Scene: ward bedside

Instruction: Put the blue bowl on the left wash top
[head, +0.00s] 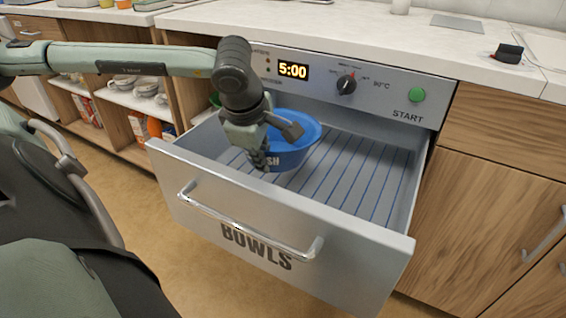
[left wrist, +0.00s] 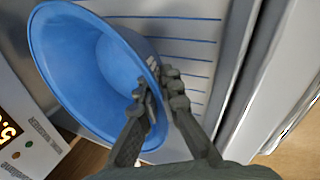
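The blue bowl (head: 292,143) is over the left back part of the open drawer marked BOWLS (head: 270,225). White letters on its side are partly hidden by my gripper. My left gripper (head: 266,158) reaches down at the bowl's near left side. In the left wrist view the bowl (left wrist: 85,60) looks tilted, and its rim passes between the fingers of the gripper (left wrist: 160,88). One finger is inside the bowl and one outside, close against the wall. I cannot tell whether the bowl touches the drawer floor. My right gripper is out of view. No wash top can be made out with certainty.
A front panel (head: 375,88) with a 5:00 display, knob and green START button rises behind the drawer. The white counter (head: 420,45) above holds a dark small item (head: 508,53). The drawer handle (head: 250,228) sticks out. The drawer's right half is empty.

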